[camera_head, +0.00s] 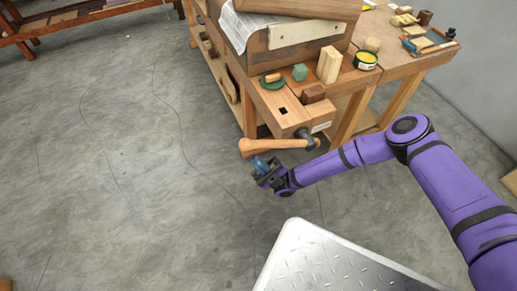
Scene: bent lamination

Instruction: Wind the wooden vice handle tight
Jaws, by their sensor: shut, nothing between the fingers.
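The wooden vice handle (275,144) is a pale, roughly horizontal bar with a thicker rounded left end, at the front of the workbench. My gripper (259,163) is just below the handle's left part, at the end of my purple arm. Its fingers are shut with nothing between them. Whether the fingertips touch the handle cannot be told from this view.
A silver tread plate (335,262) lies in front. Open concrete floor is at left.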

